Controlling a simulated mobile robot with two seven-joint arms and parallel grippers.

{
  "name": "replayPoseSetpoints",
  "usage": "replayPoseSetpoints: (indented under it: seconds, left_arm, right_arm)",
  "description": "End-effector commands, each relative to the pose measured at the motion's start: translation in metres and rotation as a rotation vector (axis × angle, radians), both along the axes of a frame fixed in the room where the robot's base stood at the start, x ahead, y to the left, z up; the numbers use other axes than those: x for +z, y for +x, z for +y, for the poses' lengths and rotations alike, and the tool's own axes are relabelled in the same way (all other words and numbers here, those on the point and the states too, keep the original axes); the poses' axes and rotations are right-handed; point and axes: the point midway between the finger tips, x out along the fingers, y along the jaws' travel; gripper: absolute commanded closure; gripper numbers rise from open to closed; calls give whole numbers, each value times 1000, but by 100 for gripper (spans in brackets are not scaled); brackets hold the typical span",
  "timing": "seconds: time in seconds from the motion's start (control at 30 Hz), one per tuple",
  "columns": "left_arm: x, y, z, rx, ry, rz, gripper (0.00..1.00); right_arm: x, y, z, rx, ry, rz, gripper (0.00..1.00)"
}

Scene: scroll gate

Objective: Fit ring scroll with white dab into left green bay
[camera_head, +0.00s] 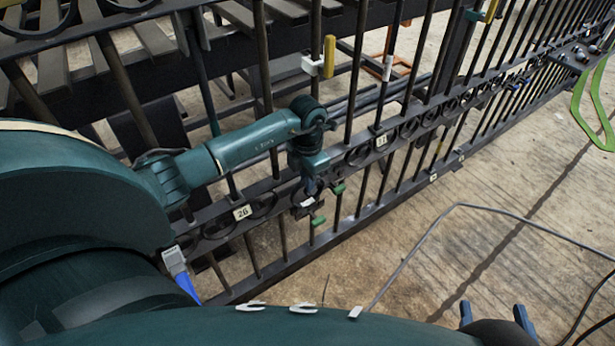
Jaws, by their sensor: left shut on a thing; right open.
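My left gripper (310,187) points down at the gate's scroll band, in the middle of the view. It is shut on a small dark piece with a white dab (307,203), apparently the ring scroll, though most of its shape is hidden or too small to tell. Green marks (338,188) sit on the gate beside the gripper, and another green mark (318,221) lies just below it. I cannot tell whether the held piece is inside a bay or in front of it. My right gripper (494,316) is open and empty at the bottom right, away from the gate.
The dark gate with upright bars runs diagonally from lower left to upper right. Number plates (242,212) and ring scrolls (358,154) line its band. A yellow-handled latch (329,57) is above. A green loop (592,105) is at right.

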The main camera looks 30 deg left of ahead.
Motion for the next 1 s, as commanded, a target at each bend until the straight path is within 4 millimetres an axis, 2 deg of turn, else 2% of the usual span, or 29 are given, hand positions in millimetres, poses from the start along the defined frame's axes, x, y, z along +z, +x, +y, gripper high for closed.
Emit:
replayPoseSetpoints:
  seconds: [1.0]
  left_arm:
    - [-9,0,0,0,0,-1,100]
  right_arm:
    - [-7,0,0,-1,2,1,42]
